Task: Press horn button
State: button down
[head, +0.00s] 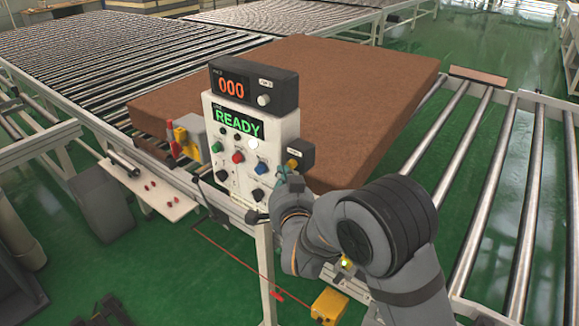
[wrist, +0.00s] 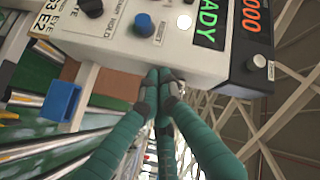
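The white control panel (head: 226,165) stands at the conveyor's edge, with a green READY screen (head: 238,122) and green, red and blue buttons. A dark box (head: 300,154) with a yellow button (head: 292,152) is on its right side. I cannot read a horn label on any button. My gripper (head: 290,182) is just below this box, partly hidden by my own arm. In the wrist view, my gripper's teal fingers (wrist: 160,82) have their tips together and empty, beside the panel's edge. The blue button (wrist: 143,22) marked RESET is beyond them. Contact cannot be told.
A dark display (head: 253,86) reading 000 tops the panel. A large brown mattress (head: 350,100) lies on rollers behind it. Bare rollers (head: 490,190) run at right. A red and yellow fixture (head: 188,137) stands left of the panel. A yellow floor box (head: 330,305) is below.

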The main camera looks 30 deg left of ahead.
jog(key=shift+w+d+b, duration=0.15)
jog(key=shift+w+b, duration=0.2)
jog(key=shift+w, duration=0.6)
dwell(0.7)
jog(key=shift+s, duration=0.1)
jog(key=shift+s+b, duration=0.85)
jog(key=shift+s, duration=0.35)
jog(key=s+b, duration=0.1)
jog(key=s, duration=0.2)
jog(key=s+b, duration=0.1)
jog(key=s, duration=0.1)
jog(key=shift+a+b, duration=0.35)
